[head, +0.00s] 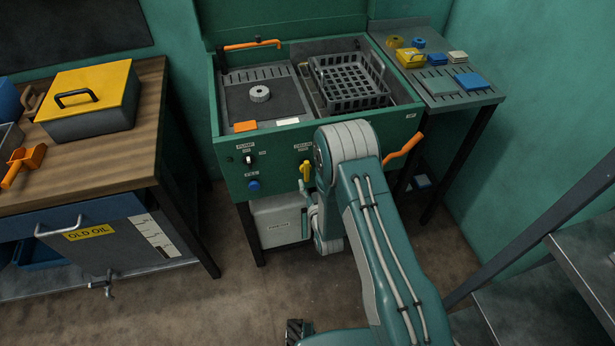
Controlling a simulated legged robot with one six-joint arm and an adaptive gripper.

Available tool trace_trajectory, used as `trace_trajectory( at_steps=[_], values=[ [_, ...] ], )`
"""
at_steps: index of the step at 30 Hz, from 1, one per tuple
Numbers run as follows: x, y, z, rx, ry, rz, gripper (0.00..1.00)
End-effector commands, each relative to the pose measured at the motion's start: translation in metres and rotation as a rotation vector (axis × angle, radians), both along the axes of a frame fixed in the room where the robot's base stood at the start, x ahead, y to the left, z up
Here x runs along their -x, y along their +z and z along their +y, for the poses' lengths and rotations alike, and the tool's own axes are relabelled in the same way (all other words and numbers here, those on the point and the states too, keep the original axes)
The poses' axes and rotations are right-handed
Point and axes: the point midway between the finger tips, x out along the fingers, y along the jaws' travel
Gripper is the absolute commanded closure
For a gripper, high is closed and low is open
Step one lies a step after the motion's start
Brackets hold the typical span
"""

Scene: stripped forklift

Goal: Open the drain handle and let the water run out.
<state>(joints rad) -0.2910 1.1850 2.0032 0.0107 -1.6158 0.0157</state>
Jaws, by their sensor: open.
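A green wash station (232,172) with an open basin stands against the wall. A small yellow handle (305,168) sits on its front panel under a small label too small to read surely; it may be the drain handle. My gripper (305,188) is open just below and beside this handle, small in view and partly hidden by my arm. I cannot tell whether it touches the handle. An orange lever (404,152) sticks out at the station's right front corner. No water can be made out. A pale container (278,222) stands under the basin.
A black basket (350,82) sits in the basin. The left bench (150,100) carries a yellow-lidded box (95,92); an old oil tank (105,250) with a tap is below. A side table (450,95) and a metal rack (585,255) stand right. Some floor is clear in front.

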Motion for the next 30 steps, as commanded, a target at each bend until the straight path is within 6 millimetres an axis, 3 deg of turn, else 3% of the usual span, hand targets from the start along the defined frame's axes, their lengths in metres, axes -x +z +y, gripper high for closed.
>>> trace_trajectory(
  at_steps=[6,12,18,30],
  values=[
    [0.046,-0.002,-0.013,0.002,0.001,0.007,0.43],
    [0.076,-0.002,-0.021,0.003,0.001,0.005,0.43],
    [0.086,-0.002,-0.023,0.002,0.001,0.004,0.43],
    [0.086,-0.002,-0.023,0.002,0.001,0.004,0.43]
  ],
)
